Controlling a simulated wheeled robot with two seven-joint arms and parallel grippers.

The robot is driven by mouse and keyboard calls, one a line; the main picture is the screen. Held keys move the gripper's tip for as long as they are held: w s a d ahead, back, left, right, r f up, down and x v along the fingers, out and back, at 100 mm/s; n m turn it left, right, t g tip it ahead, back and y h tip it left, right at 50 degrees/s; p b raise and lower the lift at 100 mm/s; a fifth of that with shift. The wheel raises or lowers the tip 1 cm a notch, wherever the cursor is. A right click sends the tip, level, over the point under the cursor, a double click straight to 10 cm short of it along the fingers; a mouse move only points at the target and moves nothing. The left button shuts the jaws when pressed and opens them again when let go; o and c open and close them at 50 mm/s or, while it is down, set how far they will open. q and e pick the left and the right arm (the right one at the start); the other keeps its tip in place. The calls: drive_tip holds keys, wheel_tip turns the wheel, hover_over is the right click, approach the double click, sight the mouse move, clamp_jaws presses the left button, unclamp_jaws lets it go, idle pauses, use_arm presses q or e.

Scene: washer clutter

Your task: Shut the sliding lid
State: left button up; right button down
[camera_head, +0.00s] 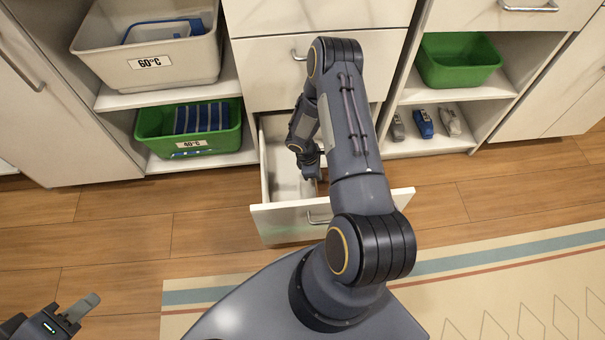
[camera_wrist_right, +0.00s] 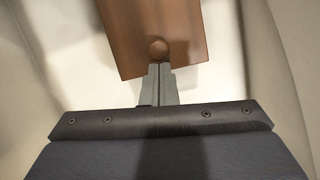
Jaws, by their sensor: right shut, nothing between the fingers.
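A brown wooden piece with a round knob, which looks like the sliding lid (camera_wrist_right: 185,22), lies on a pale surface in the right wrist view. My right gripper (camera_wrist_right: 160,68) is shut and empty, its fingertips right at the near side of the knob (camera_wrist_right: 158,48). I cannot tell whether they touch it. In the head view my right gripper (camera_head: 311,174) is down inside the open drawer (camera_head: 278,182), and my arm hides much of the drawer. My left gripper (camera_head: 82,311) is at the bottom left, above the floor, away from the drawer; its finger gap is unclear.
The drawer's front panel (camera_head: 285,222) stands out over the wooden floor. Left are shelves with a beige bin (camera_head: 150,64) and a green bin (camera_head: 190,144). Right are another green bin (camera_head: 458,67) and several small items on a shelf. A striped rug (camera_head: 520,285) lies in front.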

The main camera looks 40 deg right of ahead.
drive_tip(key=shift+s+d, duration=0.1)
drive_tip(key=shift+d, duration=0.05)
drive_tip(key=p+v, duration=0.5)
drive_tip(key=v, duration=0.5)
drive_tip(key=shift+p, duration=0.35)
